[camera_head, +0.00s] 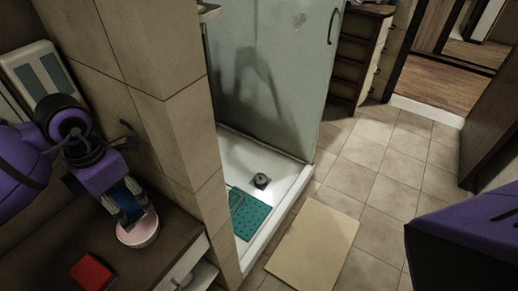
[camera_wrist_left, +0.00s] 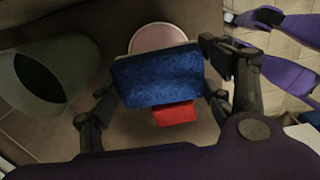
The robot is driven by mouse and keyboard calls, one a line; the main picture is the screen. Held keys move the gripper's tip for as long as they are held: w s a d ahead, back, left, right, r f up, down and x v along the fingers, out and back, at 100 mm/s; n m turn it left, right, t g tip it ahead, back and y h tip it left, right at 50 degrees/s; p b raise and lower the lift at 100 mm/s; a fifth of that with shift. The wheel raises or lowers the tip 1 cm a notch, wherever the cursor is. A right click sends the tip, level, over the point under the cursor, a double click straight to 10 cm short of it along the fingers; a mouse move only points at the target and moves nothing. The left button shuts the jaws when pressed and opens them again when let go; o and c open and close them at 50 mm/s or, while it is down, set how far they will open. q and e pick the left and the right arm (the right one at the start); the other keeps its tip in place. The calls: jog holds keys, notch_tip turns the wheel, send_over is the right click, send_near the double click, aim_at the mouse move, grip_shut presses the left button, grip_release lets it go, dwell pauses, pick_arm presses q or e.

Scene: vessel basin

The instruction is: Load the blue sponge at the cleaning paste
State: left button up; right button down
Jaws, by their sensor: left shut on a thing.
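My left gripper (camera_head: 128,208) points down over the brown counter and is shut on the blue sponge (camera_wrist_left: 157,75), which sits between its two dark fingers in the left wrist view. The sponge also shows as a small blue patch between the fingers in the head view (camera_head: 136,187). A round, pinkish, pale-rimmed dish, apparently the cleaning paste (camera_head: 140,234), stands on the counter right under the fingertips. It shows partly behind the sponge in the left wrist view (camera_wrist_left: 158,37). I cannot tell whether sponge and paste touch. My right gripper is not in view.
A red block (camera_head: 92,272) lies on the brown counter (camera_head: 140,267) near the dish. A tiled wall corner (camera_head: 180,120) rises close to the right of my left arm. A greenish-grey open container (camera_wrist_left: 75,65) is at the left of the wrist view. Beyond is a shower with a teal mat (camera_head: 250,215).

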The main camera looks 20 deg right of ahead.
aim_at(137, 226)
pick_arm(q)
jog(key=shift+a+f, duration=0.25)
jog(key=shift+f, duration=0.1)
jog(key=shift+f+b, duration=0.45)
jog(key=shift+f, duration=0.3)
jog(key=shift+f+b, duration=0.85)
jog(key=shift+f, duration=1.1)
jog(key=shift+r, duration=0.1)
jog(key=shift+f, duration=0.55)
jog(key=shift+f, duration=0.1)
